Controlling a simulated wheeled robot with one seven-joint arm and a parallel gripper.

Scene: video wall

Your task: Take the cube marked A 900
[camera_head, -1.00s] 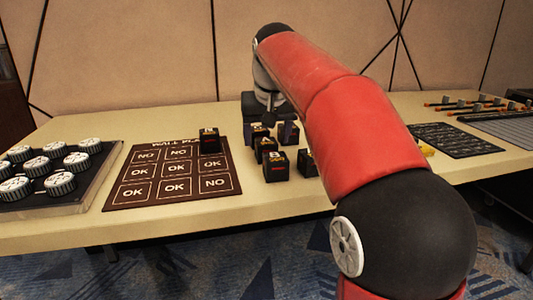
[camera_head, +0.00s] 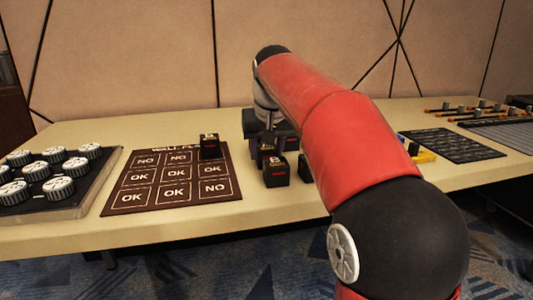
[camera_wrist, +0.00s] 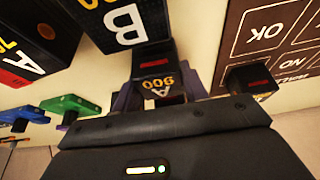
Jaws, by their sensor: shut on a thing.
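A black cube with "900" and part of an A in yellow (camera_wrist: 157,84) sits between the two purple-grey fingers of my gripper (camera_wrist: 158,98) in the wrist view. My gripper is shut on it. In the head view my gripper (camera_head: 272,142) is low among the cubes, and the held cube cannot be told apart there. The head view shows the B cube (camera_head: 277,172) in front of my gripper.
A brown board with OK and NO squares (camera_head: 130,199) lies left of the cubes, with one black cube (camera_head: 210,148) on it. A knob panel (camera_head: 88,197) is at far left. Green (camera_wrist: 72,104) and blue (camera_wrist: 22,114) pieces lie near the cubes.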

